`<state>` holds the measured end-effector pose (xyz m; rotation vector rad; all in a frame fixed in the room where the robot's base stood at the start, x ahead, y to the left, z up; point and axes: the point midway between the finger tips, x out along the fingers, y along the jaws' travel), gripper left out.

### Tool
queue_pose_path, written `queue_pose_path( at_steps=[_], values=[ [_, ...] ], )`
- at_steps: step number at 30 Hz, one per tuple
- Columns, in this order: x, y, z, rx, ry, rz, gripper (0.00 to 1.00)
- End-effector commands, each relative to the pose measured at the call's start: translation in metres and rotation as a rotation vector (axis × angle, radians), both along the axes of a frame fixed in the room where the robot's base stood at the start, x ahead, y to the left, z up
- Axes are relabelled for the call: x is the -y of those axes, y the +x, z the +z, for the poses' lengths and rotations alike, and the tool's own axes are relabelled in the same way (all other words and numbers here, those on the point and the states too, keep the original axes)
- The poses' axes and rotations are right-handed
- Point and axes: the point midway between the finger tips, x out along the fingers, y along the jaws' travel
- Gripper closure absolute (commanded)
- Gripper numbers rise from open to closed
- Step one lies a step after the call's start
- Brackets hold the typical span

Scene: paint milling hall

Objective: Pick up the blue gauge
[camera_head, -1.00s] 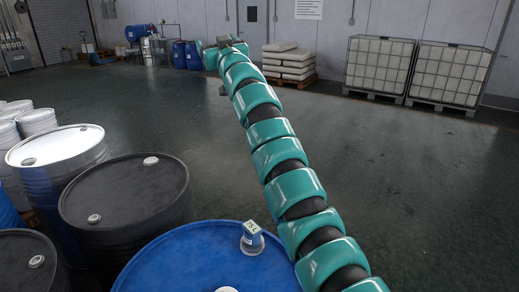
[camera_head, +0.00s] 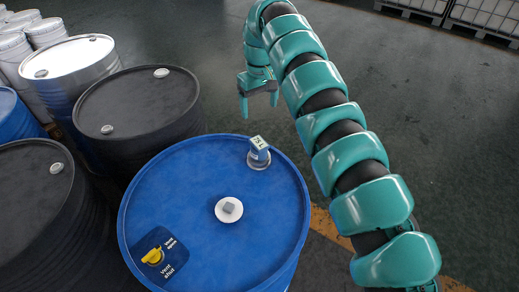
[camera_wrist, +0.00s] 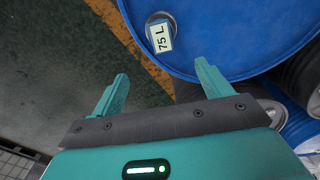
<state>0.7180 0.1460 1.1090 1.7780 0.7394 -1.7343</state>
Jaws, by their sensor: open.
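The wrist view also shows the gauge (camera_wrist: 159,37), ahead of the space between the fingertips. My gripper (camera_head: 259,104) is open and empty, beyond the gauge and apart from it in the head view. Both fingers of my gripper (camera_wrist: 161,72) show in the wrist view, pointing toward the drum. How high they are above the drum top is hard to tell.
The drum top also bears a white disc with a grey knob (camera_head: 229,209) and a vent label with a yellow lever (camera_head: 153,256). Black drums (camera_head: 140,105) and a white-topped drum (camera_head: 70,65) crowd the left. Open floor (camera_head: 440,130) lies right.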

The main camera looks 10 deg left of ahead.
Motion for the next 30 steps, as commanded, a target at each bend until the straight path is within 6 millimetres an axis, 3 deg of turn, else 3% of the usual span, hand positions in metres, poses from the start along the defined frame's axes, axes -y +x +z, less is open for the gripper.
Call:
queue_pose_path(
  at_steps=[17, 30],
  values=[
    [0.003, -0.005, -0.042, -0.023, -0.014, 0.011, 0.22],
    [0.003, -0.006, -0.103, -0.024, -0.015, 0.011, 0.22]
  ],
)
